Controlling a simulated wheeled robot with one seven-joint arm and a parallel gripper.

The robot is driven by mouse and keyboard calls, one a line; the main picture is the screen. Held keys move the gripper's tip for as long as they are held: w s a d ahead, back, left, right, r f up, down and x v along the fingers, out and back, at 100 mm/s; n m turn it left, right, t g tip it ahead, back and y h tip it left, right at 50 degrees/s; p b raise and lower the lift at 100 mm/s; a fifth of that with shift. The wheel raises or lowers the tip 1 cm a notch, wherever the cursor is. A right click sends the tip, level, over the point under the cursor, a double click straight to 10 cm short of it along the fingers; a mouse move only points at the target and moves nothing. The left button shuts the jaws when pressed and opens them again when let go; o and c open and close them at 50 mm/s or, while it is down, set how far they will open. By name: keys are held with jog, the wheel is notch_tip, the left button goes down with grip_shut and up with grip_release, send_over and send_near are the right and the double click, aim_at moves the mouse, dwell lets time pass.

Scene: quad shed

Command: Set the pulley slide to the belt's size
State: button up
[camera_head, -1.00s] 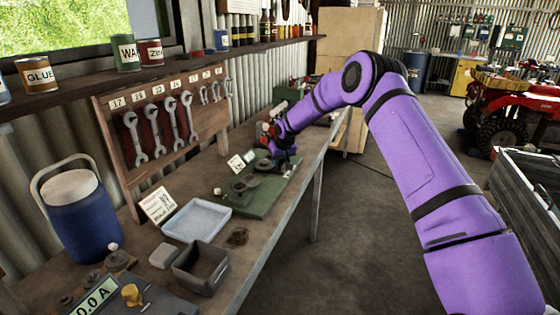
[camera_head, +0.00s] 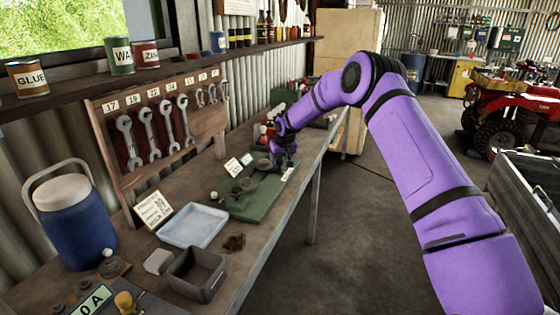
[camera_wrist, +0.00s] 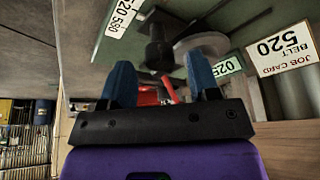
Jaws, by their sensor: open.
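The green board (camera_head: 262,207) lies on the workbench and carries round pulleys (camera_head: 243,186) and small white labels. My gripper (camera_head: 284,162) is at the board's far right end, low over it. In the wrist view the picture is upside down, and my gripper (camera_wrist: 160,82) shows two blue fingers apart. Beyond them are a dark pulley post (camera_wrist: 158,48) and a grey disc (camera_wrist: 205,43). A red part (camera_wrist: 158,95) shows between the fingers; I cannot tell whether it is on the board. The job card (camera_wrist: 284,48) reads "BELT 520". A scale label (camera_wrist: 124,17) includes 520.
A pale blue tray (camera_head: 192,242), a dark bin (camera_head: 197,283) and a leaning card (camera_head: 153,210) stand nearer on the bench. A wrench rack (camera_head: 160,130) and a blue jug (camera_head: 75,215) stand along the wall. Open floor lies right of the bench.

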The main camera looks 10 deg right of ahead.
jog(key=v, duration=0.9)
jog(key=shift+r, duration=0.25)
jog(key=shift+s, duration=0.1)
jog(key=s+d+r+h, duration=0.1)
jog(key=s+d+r, duration=0.2)
jog(key=s+r, duration=2.35)
jog(key=s+d+f+m, duration=0.1)
jog(key=s, duration=1.5)
jog(key=s+d+f, duration=0.1)
jog(key=s+f, duration=0.1)
jog(key=s, duration=1.4)
jog(key=shift+s+d+m+t, duration=0.2)
jog(key=shift+s+m+t, duration=0.15)
jog(key=shift+m+t, duration=0.05)
jog(key=shift+f, duration=0.1)
jog(key=shift+c, duration=0.3)
